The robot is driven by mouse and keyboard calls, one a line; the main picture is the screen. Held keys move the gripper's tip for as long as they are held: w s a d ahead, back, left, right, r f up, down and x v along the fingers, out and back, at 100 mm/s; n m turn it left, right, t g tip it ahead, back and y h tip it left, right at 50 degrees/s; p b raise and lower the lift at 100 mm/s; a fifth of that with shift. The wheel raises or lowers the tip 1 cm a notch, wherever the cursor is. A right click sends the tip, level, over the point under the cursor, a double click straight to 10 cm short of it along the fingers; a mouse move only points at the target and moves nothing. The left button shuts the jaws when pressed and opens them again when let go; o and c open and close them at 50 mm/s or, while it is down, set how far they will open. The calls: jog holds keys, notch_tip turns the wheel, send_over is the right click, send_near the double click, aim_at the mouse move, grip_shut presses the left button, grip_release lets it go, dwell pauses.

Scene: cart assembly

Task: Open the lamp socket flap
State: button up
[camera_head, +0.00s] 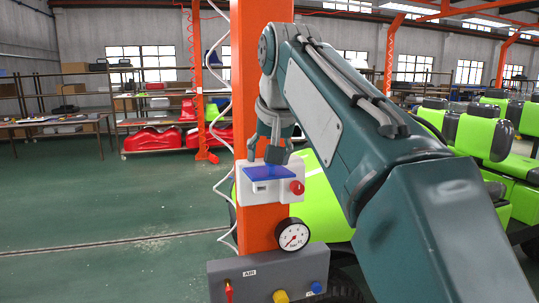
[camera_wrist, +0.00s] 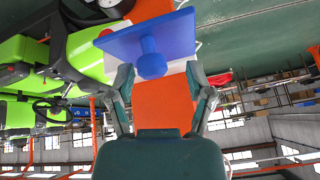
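The lamp socket is a white box (camera_head: 262,194) on the orange post, with a blue flap (camera_head: 270,173) on its front and a red round part at its right. The flap also shows in the wrist view (camera_wrist: 125,44), with a blue knob (camera_wrist: 151,62) standing out from it toward the camera. I cannot tell whether the flap is closed or slightly raised. My gripper (camera_head: 264,153) is just above the flap. In the wrist view my gripper (camera_wrist: 160,76) has its two fingers spread apart, with the knob in line between them; no contact is clear.
The orange post (camera_head: 257,228) carries a pressure gauge (camera_head: 292,234) below the socket and a grey air box (camera_head: 262,270) with coloured knobs lower down. Green carts (camera_head: 490,135) stand behind at the right. The floor at the left is clear.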

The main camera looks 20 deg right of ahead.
jog(key=shift+r, duration=0.1)
jog(key=v, duration=1.1)
jog(key=shift+s+r, duration=0.15)
jog(key=shift+r, duration=0.15)
jog(key=shift+a, duration=0.1)
jog(key=s+f+n, duration=0.1)
jog(key=s+f, duration=0.4)
jog(key=f, duration=0.8)
jog(key=s+f+n, duration=0.1)
jog(key=s+f, duration=0.4)
jog(key=f, duration=0.8)
jog(key=s+f+n, duration=0.1)
jog(key=s+f, duration=0.4)
jog(key=f, duration=0.8)
jog(key=shift+s+f, duration=0.2)
jog(key=shift+s, duration=0.15)
